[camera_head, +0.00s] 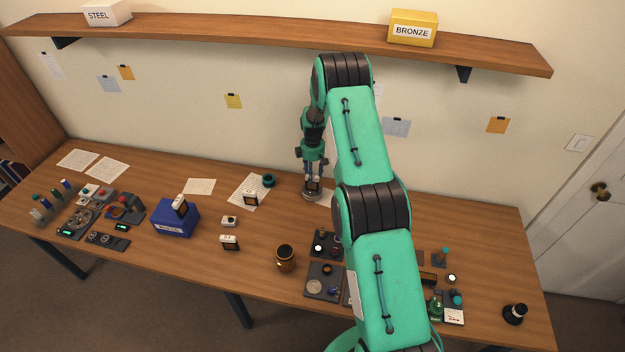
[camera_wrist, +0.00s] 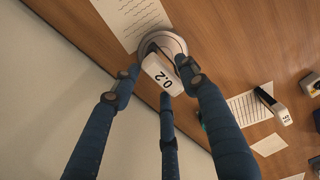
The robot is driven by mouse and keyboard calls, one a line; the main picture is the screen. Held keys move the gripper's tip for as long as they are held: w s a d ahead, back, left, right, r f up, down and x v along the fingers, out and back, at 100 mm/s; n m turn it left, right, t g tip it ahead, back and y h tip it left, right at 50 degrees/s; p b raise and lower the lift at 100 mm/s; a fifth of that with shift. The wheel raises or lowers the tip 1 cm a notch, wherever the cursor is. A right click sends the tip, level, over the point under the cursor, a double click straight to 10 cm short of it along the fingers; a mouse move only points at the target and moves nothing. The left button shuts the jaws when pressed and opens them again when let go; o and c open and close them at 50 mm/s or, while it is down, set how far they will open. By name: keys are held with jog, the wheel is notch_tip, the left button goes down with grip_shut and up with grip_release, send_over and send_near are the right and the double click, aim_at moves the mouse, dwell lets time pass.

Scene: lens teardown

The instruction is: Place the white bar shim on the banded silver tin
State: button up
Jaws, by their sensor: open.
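The silver tin (camera_wrist: 178,43) is a round, ringed tin in the wrist view. In the head view the tin (camera_head: 312,196) stands near the back of the table, below my gripper. The white bar shim (camera_wrist: 160,72), marked 0.2, overlaps the tin's round top and seems to lie on it, off centre. Whether it lies flat is unclear. My gripper (camera_wrist: 161,86) is open, its three blue fingers spread around the shim with visible gaps. In the head view my gripper (camera_head: 313,181) points down over the tin, largely hiding the shim.
A blue box (camera_head: 175,219) and an amber jar (camera_head: 286,258) stand farther off. My arm hides part of the table's right side.

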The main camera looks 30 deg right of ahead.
notch_tip(320, 180, up, 9)
jog(key=shift+f+b, duration=0.1)
jog(key=shift+b, duration=0.35)
dwell(0.4)
jog(key=shift+r, duration=0.2)
